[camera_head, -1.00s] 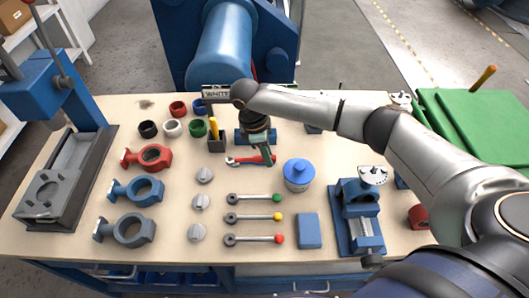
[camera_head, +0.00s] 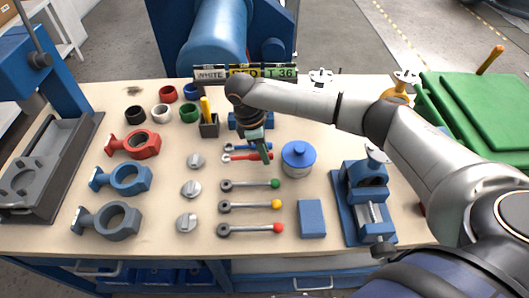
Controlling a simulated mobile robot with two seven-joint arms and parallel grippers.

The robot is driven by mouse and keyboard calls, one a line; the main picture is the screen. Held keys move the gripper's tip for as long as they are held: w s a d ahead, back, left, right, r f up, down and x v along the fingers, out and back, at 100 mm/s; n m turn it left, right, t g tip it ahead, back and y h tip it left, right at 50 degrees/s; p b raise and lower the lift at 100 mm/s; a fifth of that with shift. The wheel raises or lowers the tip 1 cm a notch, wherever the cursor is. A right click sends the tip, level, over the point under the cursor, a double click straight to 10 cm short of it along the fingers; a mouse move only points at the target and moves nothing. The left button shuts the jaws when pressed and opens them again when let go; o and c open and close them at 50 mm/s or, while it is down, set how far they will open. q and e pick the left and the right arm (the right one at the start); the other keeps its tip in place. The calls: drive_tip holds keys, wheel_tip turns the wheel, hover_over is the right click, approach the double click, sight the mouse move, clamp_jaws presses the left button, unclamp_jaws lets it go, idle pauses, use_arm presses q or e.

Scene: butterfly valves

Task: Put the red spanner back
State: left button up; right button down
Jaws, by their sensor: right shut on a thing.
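The red spanner (camera_head: 240,157) lies along the bench top or just above it; I cannot tell whether it touches. A blue spanner (camera_head: 237,147) lies beside it, just behind. My right gripper (camera_head: 265,153) reaches down from above and is shut on the red spanner near its right end, partly covering both spanners there. My left gripper is out of view.
A blue tin (camera_head: 299,160) stands close to the right of the gripper. A dark holder (camera_head: 209,126) with a yellow-handled tool stands behind left. Several levers (camera_head: 250,184) with coloured knobs lie in front. Valve bodies (camera_head: 133,144) are at left, a blue vice (camera_head: 364,200) at right.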

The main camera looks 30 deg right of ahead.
drive_tip(key=shift+f, duration=0.15)
drive_tip(key=c, duration=0.7)
unclamp_jaws()
drive_tip(key=shift+o, duration=0.2)
drive_tip(key=p+v, duration=0.2)
drive_tip(key=p, duration=0.1)
drive_tip(key=d+p+v, duration=0.1)
drive_tip(key=p+v, duration=0.1)
drive_tip(key=p, duration=0.1)
drive_tip(key=p+v, duration=0.3)
drive_tip(key=shift+s+d, duration=0.25)
drive_tip(key=shift+s, duration=0.05)
drive_tip(key=shift+s, duration=0.15)
